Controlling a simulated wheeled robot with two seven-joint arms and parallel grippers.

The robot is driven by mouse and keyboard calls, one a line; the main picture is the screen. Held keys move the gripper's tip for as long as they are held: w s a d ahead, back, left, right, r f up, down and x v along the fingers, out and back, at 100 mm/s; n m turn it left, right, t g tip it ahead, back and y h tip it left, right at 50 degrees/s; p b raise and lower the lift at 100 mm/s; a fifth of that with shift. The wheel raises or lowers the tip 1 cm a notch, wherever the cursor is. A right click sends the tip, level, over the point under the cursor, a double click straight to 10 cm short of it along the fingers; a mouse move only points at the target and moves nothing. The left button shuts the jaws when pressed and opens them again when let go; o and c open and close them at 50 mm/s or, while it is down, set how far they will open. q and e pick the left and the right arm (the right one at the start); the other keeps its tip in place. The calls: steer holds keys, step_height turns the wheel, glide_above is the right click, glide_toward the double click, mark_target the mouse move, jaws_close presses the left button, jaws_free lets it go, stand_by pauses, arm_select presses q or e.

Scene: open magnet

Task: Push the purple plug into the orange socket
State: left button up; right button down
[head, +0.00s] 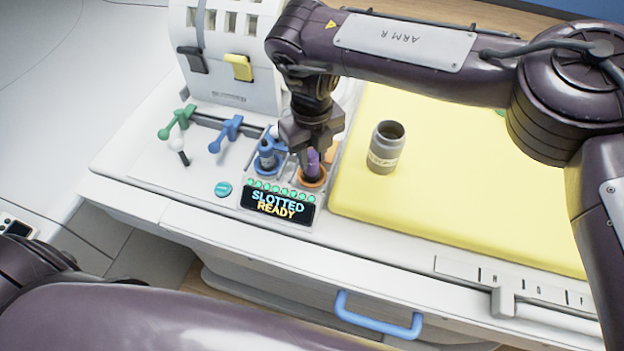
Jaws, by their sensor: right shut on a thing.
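The purple plug (313,165) stands upright at the orange socket (312,182), with its lower end at or inside the orange ring. I cannot tell how deep it sits. My right gripper (311,152) comes down from above and is shut on the purple plug, hiding its top. A blue plug (266,155) stands in the neighbouring socket to the left. A display (278,204) in front of the sockets reads "SLOTTED READY". My left gripper is out of view; only parts of my left arm show at the bottom.
A grey jar (385,148) stands on the yellow mat (450,205) right of the sockets. Green (178,122) and blue (226,131) levers, a teal button (223,189) and a white slotted housing (232,88) are to the left and behind. A blue drawer handle (378,322) is at the front.

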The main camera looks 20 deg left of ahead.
steer(key=shift+f, duration=0.2)
steer(key=c, duration=1.1)
jaws_free()
step_height(320, 180, up, 8)
steer(key=shift+f+b, duration=0.1)
steer(key=shift+b, duration=0.7)
